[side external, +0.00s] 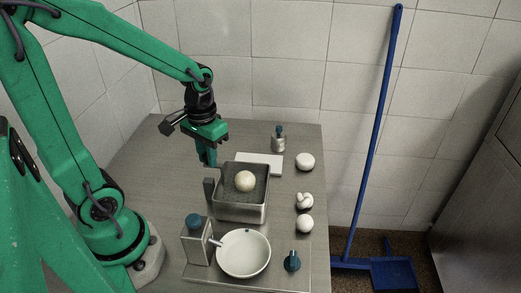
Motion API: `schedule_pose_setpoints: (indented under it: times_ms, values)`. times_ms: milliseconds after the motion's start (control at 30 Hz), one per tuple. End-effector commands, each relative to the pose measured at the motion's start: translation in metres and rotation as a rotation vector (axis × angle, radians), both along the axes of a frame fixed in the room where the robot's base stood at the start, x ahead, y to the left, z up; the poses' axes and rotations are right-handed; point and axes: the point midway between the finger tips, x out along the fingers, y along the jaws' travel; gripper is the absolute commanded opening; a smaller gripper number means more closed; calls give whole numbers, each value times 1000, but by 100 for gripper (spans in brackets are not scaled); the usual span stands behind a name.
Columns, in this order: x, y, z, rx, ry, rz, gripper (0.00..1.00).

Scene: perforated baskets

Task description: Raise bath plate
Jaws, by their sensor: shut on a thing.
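A metal bath (243,213), a square open tub, stands on the grey table. Inside it the dark bath plate (260,187) shows around a pale ball (244,181) that sits on it. My gripper (209,161) points down at the bath's far left corner, beside the tub. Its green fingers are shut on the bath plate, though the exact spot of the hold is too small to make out. A dark upright tab (208,189) stands at the bath's left side, below and in front of the fingers.
A white slab (260,163) and a bottle (278,139) stand behind the bath. Several white rounded items, including a ball (305,162), line the right. A white bowl (243,253), a dispenser (198,241) and a blue knob (292,261) stand in front.

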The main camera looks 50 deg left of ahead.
Motion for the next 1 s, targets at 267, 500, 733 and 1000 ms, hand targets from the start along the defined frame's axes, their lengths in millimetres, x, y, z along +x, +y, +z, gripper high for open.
schedule_pose_setpoints:
  times_ms: [267, 500, 733, 1000]
  values:
    - [-1, 0, 6, -1, 4, 1, 7]
    - [-1, 0, 11, -1, 4, 1, 7]
    - [-2, 0, 14, -1, 4, 0, 21]
    - [-1, 0, 14, -1, 2, 0, 42]
